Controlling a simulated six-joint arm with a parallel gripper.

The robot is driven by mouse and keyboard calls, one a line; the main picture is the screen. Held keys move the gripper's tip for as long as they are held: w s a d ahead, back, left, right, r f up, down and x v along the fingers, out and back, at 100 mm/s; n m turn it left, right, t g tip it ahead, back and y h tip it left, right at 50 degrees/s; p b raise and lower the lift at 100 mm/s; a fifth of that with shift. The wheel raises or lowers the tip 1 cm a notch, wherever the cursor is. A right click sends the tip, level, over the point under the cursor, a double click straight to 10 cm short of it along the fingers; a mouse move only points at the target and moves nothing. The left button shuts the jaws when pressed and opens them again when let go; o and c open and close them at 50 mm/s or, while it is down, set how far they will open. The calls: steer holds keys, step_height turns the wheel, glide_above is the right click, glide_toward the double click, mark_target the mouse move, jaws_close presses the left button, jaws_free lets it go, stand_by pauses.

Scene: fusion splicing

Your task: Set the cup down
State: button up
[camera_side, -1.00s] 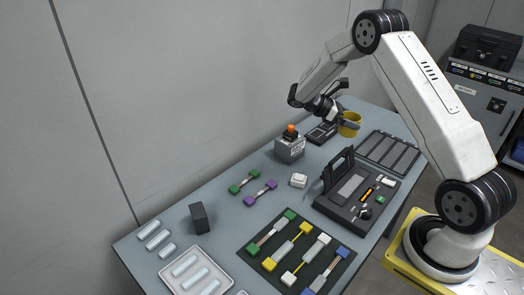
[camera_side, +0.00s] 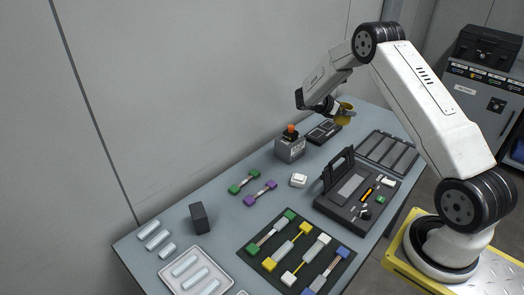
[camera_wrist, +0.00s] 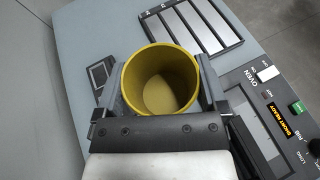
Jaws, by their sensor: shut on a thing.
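The yellow cup (camera_side: 346,108) is between the fingers of my gripper (camera_side: 341,114) near the far end of the table. In the wrist view my gripper (camera_wrist: 161,88) is shut on the cup (camera_wrist: 160,62), with one finger on each side. The cup's open mouth faces the wrist camera, and its inside looks empty. The cup appears to be above the table, beyond a dark flat item (camera_side: 323,132). The cup's base is hidden, so the exact gap below it cannot be told.
A grey box with an orange button (camera_side: 290,147) stands left of the cup. A black splicer with an open lid (camera_side: 355,190) and a dark slotted tray (camera_side: 388,151) lie nearer the table's right edge.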

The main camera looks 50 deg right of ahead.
mark_target(341, 124)
step_height(341, 124, down, 6)
steer(key=shift+f, duration=0.25)
steer(key=shift+f, duration=2.9)
steer(key=shift+f, duration=2.1)
steer(key=o, duration=1)
steer(key=shift+f, duration=0.15)
steer(key=shift+o, duration=0.2)
